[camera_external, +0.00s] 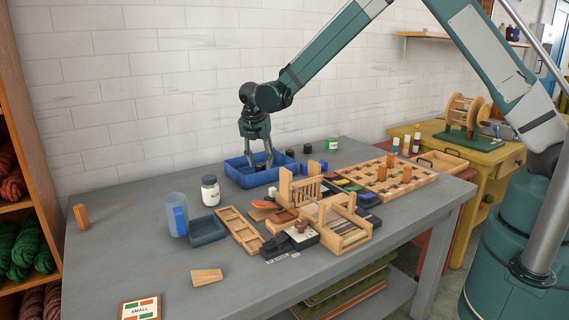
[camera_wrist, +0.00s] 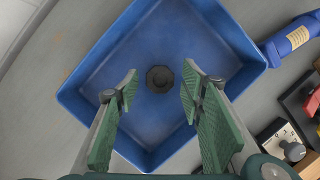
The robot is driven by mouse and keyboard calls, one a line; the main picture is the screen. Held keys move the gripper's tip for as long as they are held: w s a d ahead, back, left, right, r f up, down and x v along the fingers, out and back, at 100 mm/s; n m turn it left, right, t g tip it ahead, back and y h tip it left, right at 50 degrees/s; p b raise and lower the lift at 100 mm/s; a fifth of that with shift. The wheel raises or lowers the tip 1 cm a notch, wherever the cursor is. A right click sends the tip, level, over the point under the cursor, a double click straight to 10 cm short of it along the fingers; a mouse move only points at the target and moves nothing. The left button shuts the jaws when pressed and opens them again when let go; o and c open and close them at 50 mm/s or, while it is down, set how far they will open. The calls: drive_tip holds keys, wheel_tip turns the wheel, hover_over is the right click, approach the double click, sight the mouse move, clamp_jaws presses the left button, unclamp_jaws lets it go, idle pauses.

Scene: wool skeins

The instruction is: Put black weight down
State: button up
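The black weight (camera_wrist: 160,79) is a small round dark piece with a hollow-looking centre. In the wrist view it lies on the floor of the blue tray (camera_wrist: 88,75), between my fingertips as seen from above. My gripper (camera_wrist: 160,90) is open, its green fingers apart on either side with visible gaps to the weight. In the external view my gripper (camera_external: 261,166) points down into the blue tray (camera_external: 254,182).
Dark cylinders (camera_external: 307,149) and a green-labelled can (camera_external: 331,144) stand right of the tray. A wooden loom (camera_external: 340,230) is front right. The table's left side is mostly clear.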

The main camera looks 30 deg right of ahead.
drive_tip(key=p+v, duration=0.1)
drive_tip(key=v, duration=0.9)
idle(0.5)
drive_tip(key=shift+r, duration=0.1)
drive_tip(key=s+d+r+m+t+y, duration=0.1)
drive_tip(key=s+d+r+m, duration=0.5)
drive_tip(key=s+d+r, duration=0.4)
drive_tip(key=s+d+r+m+t+y, duration=0.1)
drive_tip(key=s+d+r+m, duration=0.55)
drive_tip(key=d+r, duration=0.45)
drive_tip(key=s+d+m+t, duration=0.1)
drive_tip(key=s+d+m, duration=0.3)
drive_tip(key=s, duration=0.5)
drive_tip(key=s+d+f+m+t, duration=0.1)
drive_tip(key=s+d+m, duration=0.4)
drive_tip(key=s, duration=0.4)
drive_tip(key=s+d+f+m, duration=0.1)
drive_tip(key=s+d+m, duration=0.4)
drive_tip(key=s, duration=0.4)
drive_tip(key=shift+d+t, duration=0.25)
drive_tip(key=shift+t, duration=0.15)
